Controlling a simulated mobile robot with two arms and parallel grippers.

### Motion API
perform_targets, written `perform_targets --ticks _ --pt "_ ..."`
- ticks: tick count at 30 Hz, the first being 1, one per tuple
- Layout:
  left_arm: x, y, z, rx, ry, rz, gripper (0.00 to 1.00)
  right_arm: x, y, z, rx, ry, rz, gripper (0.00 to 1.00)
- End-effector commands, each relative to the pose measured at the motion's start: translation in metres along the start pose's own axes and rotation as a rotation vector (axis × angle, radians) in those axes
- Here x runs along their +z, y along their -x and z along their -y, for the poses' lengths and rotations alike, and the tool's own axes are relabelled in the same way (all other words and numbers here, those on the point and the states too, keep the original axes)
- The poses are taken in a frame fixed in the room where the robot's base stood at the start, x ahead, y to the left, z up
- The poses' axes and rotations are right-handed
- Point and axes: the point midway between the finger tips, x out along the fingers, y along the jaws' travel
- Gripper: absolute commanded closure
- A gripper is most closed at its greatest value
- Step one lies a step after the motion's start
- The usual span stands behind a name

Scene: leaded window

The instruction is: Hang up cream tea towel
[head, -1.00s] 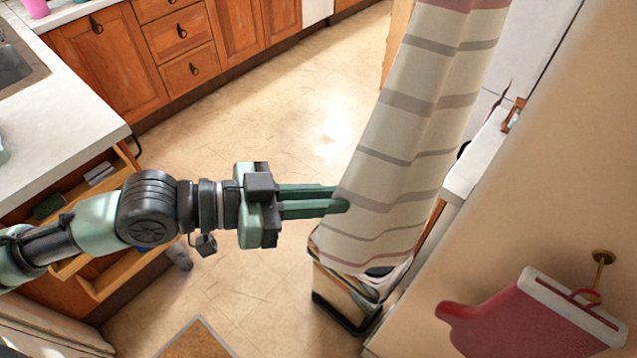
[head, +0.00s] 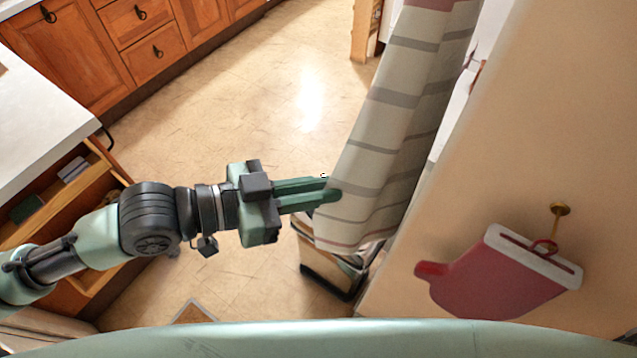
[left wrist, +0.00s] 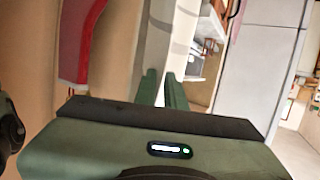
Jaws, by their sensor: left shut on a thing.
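The cream tea towel (head: 392,125) has grey-brown stripes and a pinkish band at the top of the head view. It hangs long and slanted, its upper end out of the picture. My left gripper (head: 333,188) has its green fingers closed at the towel's left edge, well below its visible top. A tiny pale loop shows beside the fingertips; I cannot tell what it belongs to. In the left wrist view, the towel (left wrist: 156,42) shows beyond the fingers (left wrist: 162,85). My right gripper is not in view.
A red mitt-shaped thing (head: 505,275) hangs from a brass hook (head: 560,210) on the beige wall at right. A shiny bin (head: 330,262) stands below the towel. An open drawer (head: 75,225) is at left under the white counter (head: 45,125). The middle floor is clear.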

Motion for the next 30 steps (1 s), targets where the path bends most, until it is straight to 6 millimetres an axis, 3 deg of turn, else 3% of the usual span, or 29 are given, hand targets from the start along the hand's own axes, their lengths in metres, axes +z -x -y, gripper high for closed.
perform_targets --ticks 13,14,16,23,30 --pt "-0.0005 0.0 0.0 0.0 0.0 -0.001 1.0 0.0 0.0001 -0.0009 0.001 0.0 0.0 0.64" --pt "-0.0006 0.0 0.0 0.0 0.0 -0.001 0.81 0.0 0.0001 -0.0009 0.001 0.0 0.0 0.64" --pt "-0.0005 0.0001 0.0 0.0 0.0 -0.001 0.64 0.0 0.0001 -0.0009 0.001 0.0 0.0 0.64" --pt "-0.0003 0.0001 0.0 0.0 0.0 0.0 0.64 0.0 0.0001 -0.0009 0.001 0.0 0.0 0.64" --pt "0.0001 0.0001 0.0001 0.0 0.001 0.001 0.0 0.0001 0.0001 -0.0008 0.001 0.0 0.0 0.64"
